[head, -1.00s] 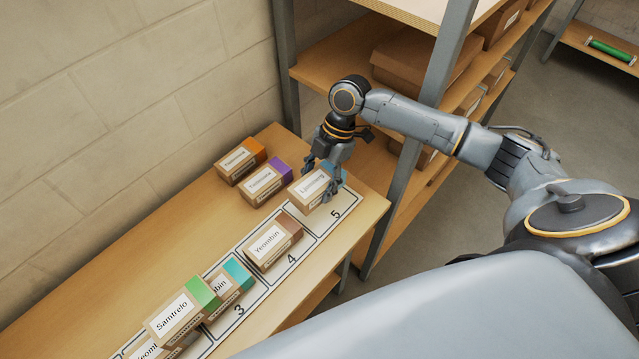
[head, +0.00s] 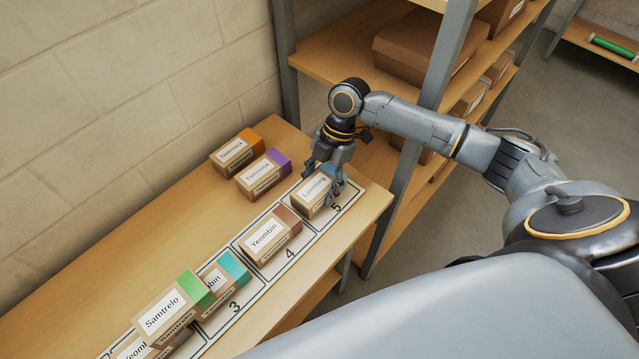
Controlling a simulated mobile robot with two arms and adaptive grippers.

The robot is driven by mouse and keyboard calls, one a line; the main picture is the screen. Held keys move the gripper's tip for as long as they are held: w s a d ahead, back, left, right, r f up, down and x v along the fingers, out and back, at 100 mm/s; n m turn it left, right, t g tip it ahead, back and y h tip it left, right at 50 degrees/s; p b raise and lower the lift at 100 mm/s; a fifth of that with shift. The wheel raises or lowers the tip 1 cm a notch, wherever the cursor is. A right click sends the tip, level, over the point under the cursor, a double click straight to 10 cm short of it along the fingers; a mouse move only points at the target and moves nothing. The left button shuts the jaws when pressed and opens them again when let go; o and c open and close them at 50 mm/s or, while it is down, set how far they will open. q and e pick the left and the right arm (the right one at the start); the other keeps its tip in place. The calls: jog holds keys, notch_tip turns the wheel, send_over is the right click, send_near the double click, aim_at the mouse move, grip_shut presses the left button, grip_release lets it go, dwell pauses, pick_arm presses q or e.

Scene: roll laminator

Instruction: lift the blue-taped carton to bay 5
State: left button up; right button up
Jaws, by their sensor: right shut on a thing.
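The blue-taped carton (head: 311,195) is at bay 5 (head: 346,205), the far end of the numbered strip. My right gripper (head: 325,189) reaches down from above and is shut on this carton, with fingers on either side. The carton appears to sit on or just above the bay; its underside contact cannot be made out. My left gripper is not in view.
A brown-taped carton (head: 268,238) lies in bay 4, and a teal-taped one (head: 222,281) in bay 3. Orange-taped (head: 237,151) and purple-taped (head: 263,175) cartons stand behind the strip. A shelf rack (head: 399,180) stands right.

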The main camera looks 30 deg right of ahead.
jog(key=shift+f, duration=0.3)
jog(key=shift+f, duration=0.1)
jog(key=o, duration=1.3)
notch_tip(320, 180, up, 10)
jog(key=shift+r, duration=0.1)
